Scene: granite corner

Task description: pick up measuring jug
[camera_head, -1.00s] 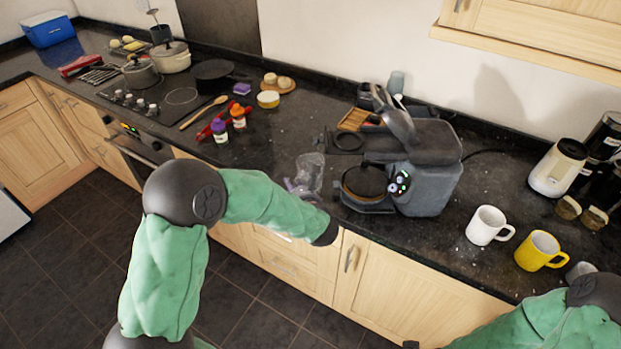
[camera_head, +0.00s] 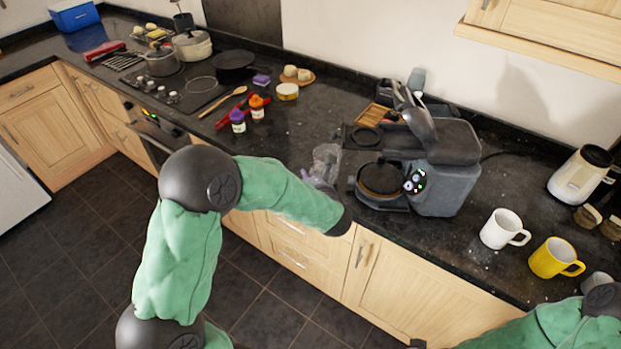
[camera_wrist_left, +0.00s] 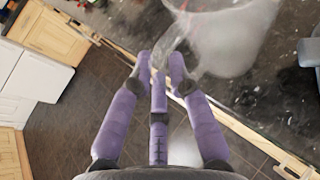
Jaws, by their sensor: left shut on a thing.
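The measuring jug (camera_head: 327,158) is clear and see-through, at the counter's front edge just left of the coffee machine. It fills the upper middle of the left wrist view (camera_wrist_left: 228,40). My left gripper (camera_head: 316,181) is shut on the jug's handle side, its purple fingers closed together in the left wrist view (camera_wrist_left: 161,66). The jug looks a little above the counter, but the gap is hard to judge.
The grey coffee machine (camera_head: 448,170) stands close right of the jug. A white mug (camera_head: 499,229) and yellow mug (camera_head: 551,257) stand further right. Spice jars (camera_head: 238,121) and a red-handled tool lie to the left. Counter (camera_head: 296,140) behind the jug is mostly clear.

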